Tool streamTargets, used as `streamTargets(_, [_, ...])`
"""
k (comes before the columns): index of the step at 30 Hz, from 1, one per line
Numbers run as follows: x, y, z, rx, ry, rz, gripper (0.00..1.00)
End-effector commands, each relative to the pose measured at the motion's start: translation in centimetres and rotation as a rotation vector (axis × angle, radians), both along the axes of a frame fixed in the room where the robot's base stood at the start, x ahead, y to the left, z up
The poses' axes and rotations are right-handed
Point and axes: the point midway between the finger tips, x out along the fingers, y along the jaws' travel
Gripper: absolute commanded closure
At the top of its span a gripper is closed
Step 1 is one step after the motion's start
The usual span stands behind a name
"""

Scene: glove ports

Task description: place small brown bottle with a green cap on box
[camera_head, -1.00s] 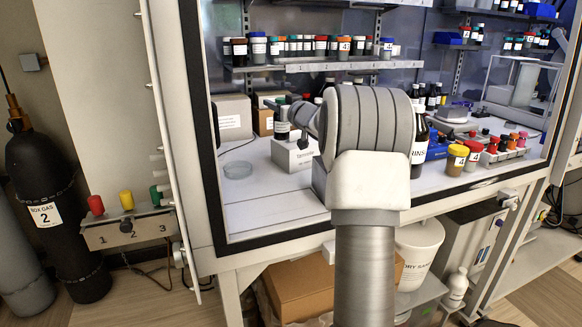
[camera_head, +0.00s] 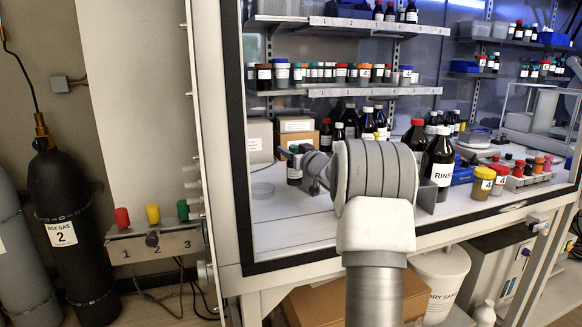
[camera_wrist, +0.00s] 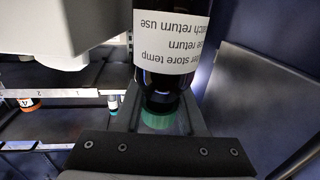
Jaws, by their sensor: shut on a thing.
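My gripper (camera_head: 294,152) is shut on the small brown bottle (camera_head: 294,169) inside the cabinet, left of my arm. In the wrist view the bottle (camera_wrist: 165,75) shows dark glass, a white printed label and a green cap (camera_wrist: 158,122) between the fingers. The bottle appears upside down in that picture. A cardboard box (camera_head: 299,139) with a white label stands behind it, and a pale box (camera_head: 259,142) stands left of that. I cannot tell which box is meant, or whether the bottle touches anything below it.
Tall dark bottles, one a large rinse bottle (camera_head: 438,160), stand right of my arm. Shelves of small jars (camera_head: 340,72) hang above. The front left bench is clear.

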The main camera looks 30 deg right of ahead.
Motion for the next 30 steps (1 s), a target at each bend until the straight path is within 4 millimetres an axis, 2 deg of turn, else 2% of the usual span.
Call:
streamTargets(1, [0.0,0.0,-1.5,0.003,0.003,0.000,1.00])
streamTargets(5, [0.0,0.0,-3.2,0.002,0.001,0.000,1.00])
streamTargets(14, [0.0,0.0,-3.3,0.000,0.000,0.000,1.00])
streamTargets(28, [0.0,0.0,-5.0,0.005,0.010,-0.001,1.00])
streamTargets(29, [0.0,0.0,-5.2,0.006,0.012,-0.001,0.58])
streamTargets(30, [0.0,0.0,-5.3,0.006,0.014,-0.001,0.51])
